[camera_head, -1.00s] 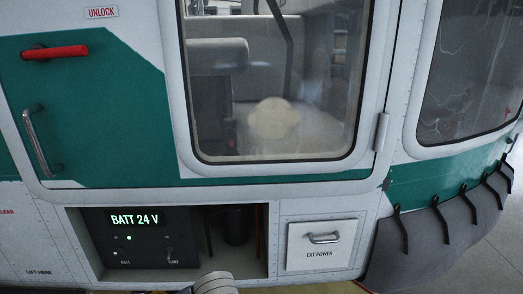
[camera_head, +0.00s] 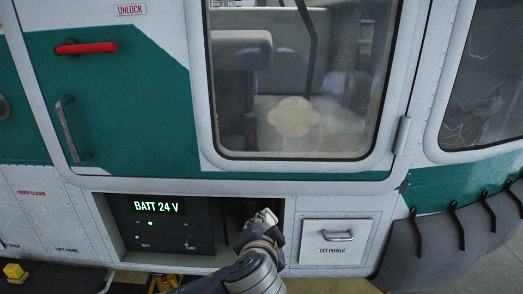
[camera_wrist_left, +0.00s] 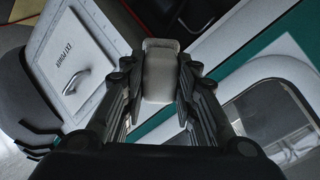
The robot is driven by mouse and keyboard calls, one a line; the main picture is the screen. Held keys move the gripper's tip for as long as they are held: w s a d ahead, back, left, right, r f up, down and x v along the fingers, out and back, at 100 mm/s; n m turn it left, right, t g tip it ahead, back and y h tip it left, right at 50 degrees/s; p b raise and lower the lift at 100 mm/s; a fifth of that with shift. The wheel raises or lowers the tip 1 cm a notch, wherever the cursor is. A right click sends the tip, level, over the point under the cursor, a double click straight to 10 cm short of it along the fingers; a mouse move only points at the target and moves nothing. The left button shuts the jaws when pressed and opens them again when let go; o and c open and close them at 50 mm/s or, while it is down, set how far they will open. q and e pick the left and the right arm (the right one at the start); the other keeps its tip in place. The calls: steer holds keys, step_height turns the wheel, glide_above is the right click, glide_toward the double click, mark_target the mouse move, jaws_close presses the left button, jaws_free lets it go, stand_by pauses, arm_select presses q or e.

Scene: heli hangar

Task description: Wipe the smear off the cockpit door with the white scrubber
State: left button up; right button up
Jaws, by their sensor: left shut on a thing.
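The cockpit door has a green and white panel with a red lever (camera_head: 86,48) and a framed window (camera_head: 300,80). A pale cream smear (camera_head: 293,117) with a lobed outline shows on the lower part of the window. My left gripper (camera_head: 262,222) comes up from the bottom of the head view, in front of the bay below the door, lower than the smear and apart from it. It is shut on the white scrubber (camera_wrist_left: 160,78), a pale block between the fingers in the left wrist view. Only a small light part shows in the head view. My right gripper is not seen.
The open bay holds a panel reading BATT 24 V (camera_head: 158,207). An EXT POWER hatch (camera_head: 333,240) is to its right. A grey door handle (camera_head: 72,130) sticks out at left. Dark grey padding with black clips (camera_head: 440,245) lies at lower right.

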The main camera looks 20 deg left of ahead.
arm_select(q)
steer(key=r+t, duration=0.1)
steer(key=r, duration=0.2)
steer(key=r+t, duration=0.1)
steer(key=r, duration=0.2)
steer(key=w+r+t+p, duration=0.1)
steer(key=r, duration=0.3)
steer(key=shift+d, duration=0.1)
step_height(320, 180, up, 8)
steer(key=r+t+y, duration=0.1)
steer(key=t+y, duration=0.1)
steer(key=x, duration=0.5)
steer(key=shift+w+a+f, duration=0.15)
steer(key=shift+a+f, duration=0.05)
steer(key=shift+a, duration=0.25)
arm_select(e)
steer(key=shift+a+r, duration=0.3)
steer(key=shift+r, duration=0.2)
arm_select(q)
steer(key=shift+w+a, duration=0.1)
steer(key=shift+w, duration=0.35)
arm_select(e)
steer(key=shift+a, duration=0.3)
arm_select(q)
steer(key=shift+w+a, duration=0.1)
steer(key=shift+w, duration=0.3)
